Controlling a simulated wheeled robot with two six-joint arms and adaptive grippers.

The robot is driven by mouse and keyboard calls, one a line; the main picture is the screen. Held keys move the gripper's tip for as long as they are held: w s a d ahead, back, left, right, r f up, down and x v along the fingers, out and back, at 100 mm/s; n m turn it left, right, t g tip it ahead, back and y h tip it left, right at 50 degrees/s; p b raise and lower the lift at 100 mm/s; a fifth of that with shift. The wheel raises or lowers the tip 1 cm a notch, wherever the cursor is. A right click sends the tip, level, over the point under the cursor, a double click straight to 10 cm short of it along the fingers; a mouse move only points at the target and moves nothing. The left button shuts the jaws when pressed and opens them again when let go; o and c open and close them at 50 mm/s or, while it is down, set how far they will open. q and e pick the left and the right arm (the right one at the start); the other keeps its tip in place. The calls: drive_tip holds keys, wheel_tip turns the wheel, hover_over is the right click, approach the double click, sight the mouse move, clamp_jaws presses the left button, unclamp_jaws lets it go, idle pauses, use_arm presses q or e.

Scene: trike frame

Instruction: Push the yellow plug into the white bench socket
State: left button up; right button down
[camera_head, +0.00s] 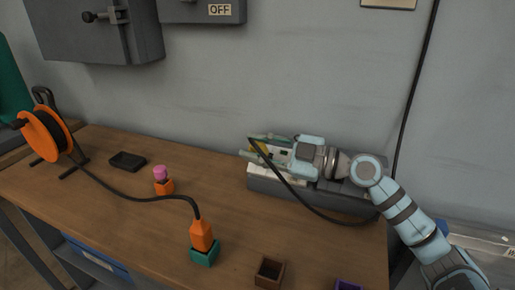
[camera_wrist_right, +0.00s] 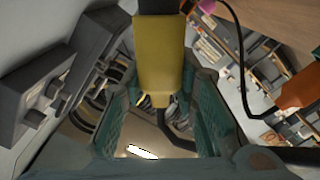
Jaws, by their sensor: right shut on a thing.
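The yellow plug (camera_head: 263,148) is between the fingers of my right gripper (camera_head: 256,146), which is shut on it. In the right wrist view the yellow plug (camera_wrist_right: 160,62) stands between the two teal fingers (camera_wrist_right: 163,95), with a dark part at its top edge. A black cable (camera_head: 300,197) loops from the plug down across the front of a grey block. The white bench socket (camera_head: 291,174) shows as a pale piece on that grey block, just below the gripper and partly hidden by it. I cannot tell whether plug and socket touch. My left gripper is not in view.
An orange plug (camera_head: 201,236) stands in a teal socket (camera_head: 205,254) at the front. An orange reel (camera_head: 46,135), a black box (camera_head: 128,161), a pink-topped orange piece (camera_head: 163,184) and a brown open box (camera_head: 270,271) are on the bench. Grey cabinets (camera_head: 98,32) hang behind.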

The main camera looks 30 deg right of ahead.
use_arm(q)
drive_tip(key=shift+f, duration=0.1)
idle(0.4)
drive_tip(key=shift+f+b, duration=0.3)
drive_tip(key=shift+b, duration=0.1)
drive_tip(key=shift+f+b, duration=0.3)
idle(0.3)
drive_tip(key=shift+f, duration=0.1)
idle(0.3)
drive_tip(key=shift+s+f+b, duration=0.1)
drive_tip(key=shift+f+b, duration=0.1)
drive_tip(key=shift+b, duration=0.1)
